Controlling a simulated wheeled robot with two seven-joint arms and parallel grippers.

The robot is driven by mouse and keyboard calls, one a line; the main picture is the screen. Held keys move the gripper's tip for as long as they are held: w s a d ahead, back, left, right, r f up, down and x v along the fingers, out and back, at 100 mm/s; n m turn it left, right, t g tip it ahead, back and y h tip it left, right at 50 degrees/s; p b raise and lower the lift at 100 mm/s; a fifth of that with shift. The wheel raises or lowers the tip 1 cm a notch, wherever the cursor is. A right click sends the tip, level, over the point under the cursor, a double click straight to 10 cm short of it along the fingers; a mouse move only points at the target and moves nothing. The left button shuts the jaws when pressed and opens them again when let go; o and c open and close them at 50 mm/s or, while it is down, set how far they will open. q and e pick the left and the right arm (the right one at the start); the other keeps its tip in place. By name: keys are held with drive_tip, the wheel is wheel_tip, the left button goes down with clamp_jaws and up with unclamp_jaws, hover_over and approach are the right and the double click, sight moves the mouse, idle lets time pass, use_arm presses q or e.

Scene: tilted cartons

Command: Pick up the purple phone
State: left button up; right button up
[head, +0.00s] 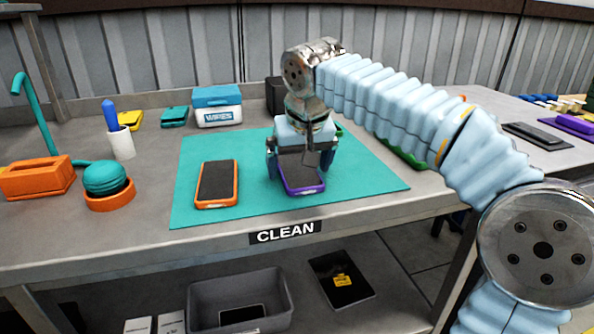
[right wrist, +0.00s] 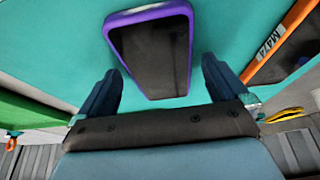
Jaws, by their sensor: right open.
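The purple phone (head: 300,187) lies flat on the teal mat (head: 372,182), its dark screen facing up. My right gripper (head: 296,180) is over the phone, pointing down, with a finger on each side of it. In the right wrist view the phone (right wrist: 152,48) shows its purple rim and dark screen beyond the two open fingertips (right wrist: 160,78). The jaws are open and empty; I cannot tell how far above the mat the fingertips are. The gripper hides the phone's far part in the head view. My left gripper is not in view.
An orange phone (head: 216,185) lies left of the purple one on the mat. A green item (head: 405,155) is partly hidden behind my right arm. A WIPES box (head: 217,107) stands at the back. A grey bin (head: 240,300) is on the lower shelf.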

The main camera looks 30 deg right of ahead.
drive_tip(key=shift+c, duration=0.5)
drive_tip(key=c, duration=0.7)
drive_tip(key=shift+c, duration=0.8)
